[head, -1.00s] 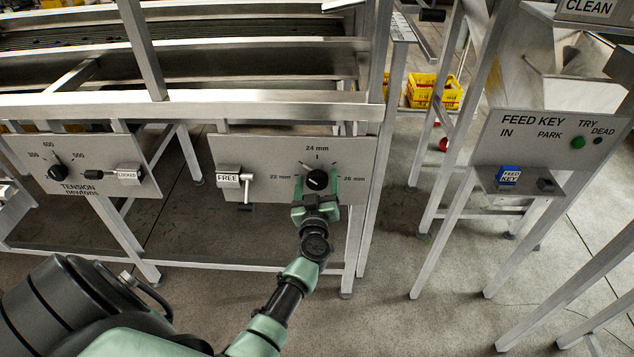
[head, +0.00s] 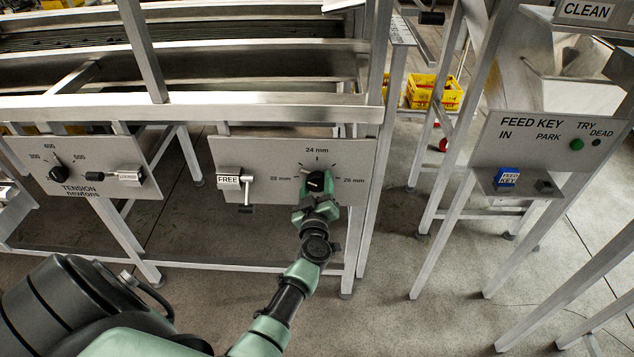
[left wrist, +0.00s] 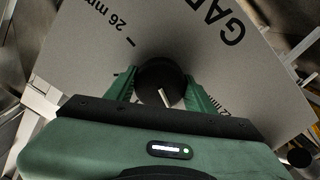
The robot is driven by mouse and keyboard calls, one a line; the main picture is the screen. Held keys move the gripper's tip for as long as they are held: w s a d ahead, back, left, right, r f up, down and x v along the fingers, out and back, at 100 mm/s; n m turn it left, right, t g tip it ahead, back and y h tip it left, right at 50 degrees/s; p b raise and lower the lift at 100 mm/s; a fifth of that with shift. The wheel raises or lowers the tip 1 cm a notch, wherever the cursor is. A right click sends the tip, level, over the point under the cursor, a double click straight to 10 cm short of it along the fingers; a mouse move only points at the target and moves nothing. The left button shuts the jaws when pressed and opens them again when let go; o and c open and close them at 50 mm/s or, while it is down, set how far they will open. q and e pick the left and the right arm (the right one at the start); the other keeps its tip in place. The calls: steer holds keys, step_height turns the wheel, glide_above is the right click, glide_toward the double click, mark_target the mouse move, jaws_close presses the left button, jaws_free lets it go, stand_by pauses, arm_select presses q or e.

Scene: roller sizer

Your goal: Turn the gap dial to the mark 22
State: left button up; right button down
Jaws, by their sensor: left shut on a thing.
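The gap dial (head: 317,183) is a black round knob on a grey panel (head: 265,160). The panel shows marks 22 mm at left, 24 mm at top and 26 mm at right. My left gripper (head: 319,190) is shut on the dial from below, one green finger on each side. In the left wrist view the dial (left wrist: 160,78) sits between the fingers, with a short white line on it. Which mark the line points to is hard to tell. A finger partly covers the 22 mark there, and 24 is hidden. My right gripper is not in view.
A FREE tag with a small lever (head: 246,190) is on the left of the same panel. The tension panel (head: 90,165) stands further left, the feed key panel (head: 545,150) at right. Metal frame legs stand around, and a yellow crate (head: 420,92) is behind.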

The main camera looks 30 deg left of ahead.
arm_select(q)
steer(key=n, duration=0.3)
steer(key=shift+n, duration=1.8)
steer(key=o, duration=1.4)
steer(key=shift+c, duration=0.2)
steer(key=shift+s, duration=0.1)
steer(key=p+v, duration=0.1)
steer(key=v, duration=0.6)
steer(key=shift+s+d+p, duration=0.25)
steer(key=shift+s+p, duration=0.1)
steer(key=shift+p, duration=0.05)
